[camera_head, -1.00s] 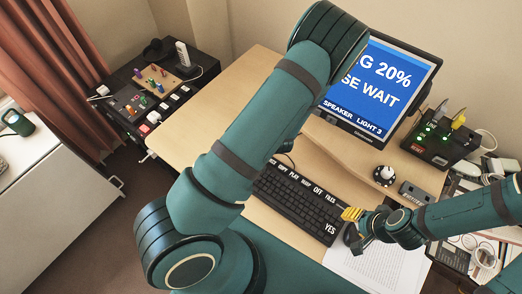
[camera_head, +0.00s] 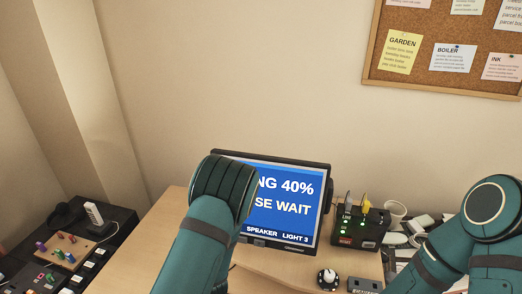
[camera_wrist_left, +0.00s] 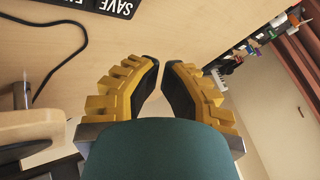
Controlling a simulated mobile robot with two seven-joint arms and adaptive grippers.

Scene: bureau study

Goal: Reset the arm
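My left arm (camera_head: 205,230) rises from the bottom of the head view and covers the left part of the monitor screen. Its gripper is outside the head view. In the left wrist view my left gripper (camera_wrist_left: 161,64) has yellow fingers with black pads. The tips almost meet, with only a thin gap and nothing between them. It is above the bare wooden desk (camera_wrist_left: 185,25). My right arm (camera_head: 465,240) is bent at the right of the head view. Its gripper is out of frame.
The monitor (camera_head: 290,205) reads "40%" and "SE WAIT". A pegged board (camera_head: 62,250) is at far left. A keyboard corner (camera_wrist_left: 115,6) and a cable (camera_wrist_left: 75,55) lie near the left gripper.

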